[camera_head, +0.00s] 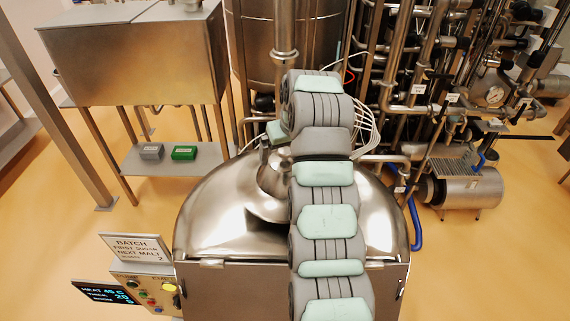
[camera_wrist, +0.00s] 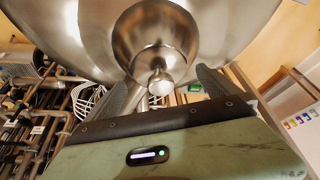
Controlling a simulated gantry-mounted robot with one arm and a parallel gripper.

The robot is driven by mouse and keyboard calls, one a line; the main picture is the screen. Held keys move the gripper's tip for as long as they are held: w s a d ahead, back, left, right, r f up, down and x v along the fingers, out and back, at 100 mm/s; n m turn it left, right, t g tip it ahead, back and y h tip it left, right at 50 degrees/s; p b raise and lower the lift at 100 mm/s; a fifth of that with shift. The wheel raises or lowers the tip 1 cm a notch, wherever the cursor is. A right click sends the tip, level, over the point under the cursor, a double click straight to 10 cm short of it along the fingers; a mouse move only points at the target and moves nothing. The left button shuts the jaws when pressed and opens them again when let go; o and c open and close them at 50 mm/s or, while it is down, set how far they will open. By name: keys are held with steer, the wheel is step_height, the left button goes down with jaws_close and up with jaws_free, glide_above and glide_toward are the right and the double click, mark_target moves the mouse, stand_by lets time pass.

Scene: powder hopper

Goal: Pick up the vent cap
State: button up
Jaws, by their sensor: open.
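A small shiny metal knob with a pale round end, which looks like the vent cap (camera_wrist: 160,84), shows in the wrist view. It stands out from the rounded metal neck of the large steel dome. My gripper (camera_wrist: 167,76) is open, with one dark finger on each side of the knob. A gap shows between the knob and each finger; whether the knob lies at fingertip depth I cannot tell. In the head view the steel vessel's dome (camera_head: 225,215) is below my arm. My arm hides the knob and the fingers there.
A control box (camera_head: 148,291) with buttons and a batch sign (camera_head: 138,248) stand at the vessel's left front. A shelf (camera_head: 140,165) holds a grey block (camera_head: 151,151) and a green block (camera_head: 184,153). A curved wire whisk (camera_head: 369,125) and dense pipework lie behind and right.

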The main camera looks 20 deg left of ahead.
steer(key=shift+w+a+f, duration=0.1)
steer(key=shift+a+f, duration=0.1)
steer(key=shift+f, duration=0.25)
steer(key=shift+c, duration=0.4)
steer(key=c, duration=1.9)
